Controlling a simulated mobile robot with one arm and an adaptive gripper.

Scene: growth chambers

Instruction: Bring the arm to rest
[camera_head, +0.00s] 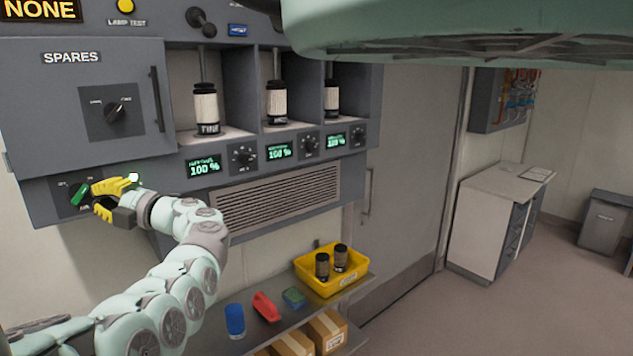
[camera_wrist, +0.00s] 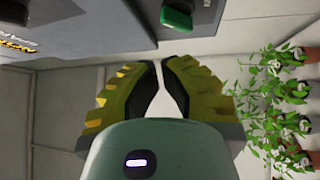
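My arm (camera_head: 187,270) reaches up from the lower left in the head view. My gripper (camera_head: 97,197), with ridged yellow fingers, is at the grey panel's lower left, just right of a green-handled knob (camera_head: 79,195). In the wrist view, my gripper (camera_wrist: 162,65) shows its two fingers with a narrow gap and nothing between them. The green handle (camera_wrist: 177,20) is beyond the fingertips there, apart from them. The fingers partly hide the knob's surroundings in the head view.
A grey cabinet marked SPARES (camera_head: 70,85) is above the gripper. Bays hold labelled canisters (camera_head: 206,108). Below, a shelf (camera_head: 221,342) carries a yellow bin (camera_head: 335,284), a blue cup (camera_head: 235,320) and a red item (camera_head: 265,306). Plants (camera_wrist: 275,100) stand right in the wrist view.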

